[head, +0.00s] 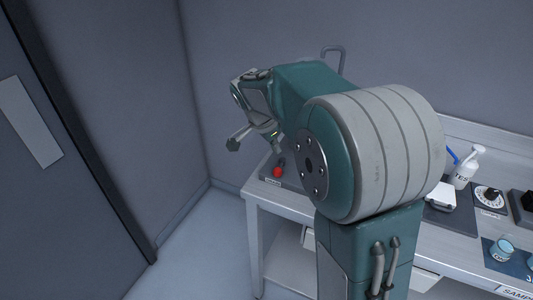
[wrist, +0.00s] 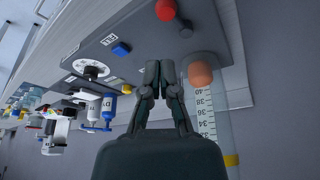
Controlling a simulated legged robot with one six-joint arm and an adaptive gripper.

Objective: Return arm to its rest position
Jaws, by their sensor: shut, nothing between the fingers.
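My arm (head: 385,150), green with a broad pale ringed joint, is raised and bent in front of the bench in the head view. Its wrist end (head: 258,105) points left, above the bench's left end. My gripper (wrist: 160,66) shows in the wrist view with its two dark fingers together and nothing between them. Its fingertips appear in front of the grey panel, between a blue button (wrist: 121,48) and an orange-topped scale column (wrist: 200,75). I cannot tell how far they are from these. The fingers are hard to make out in the head view.
The white bench (head: 253,196) runs along the back wall. A white bottle (head: 466,168), a dial (head: 488,196) and blue cups (head: 502,249) are at the right. Floor is clear between bench and dark door (head: 60,190).

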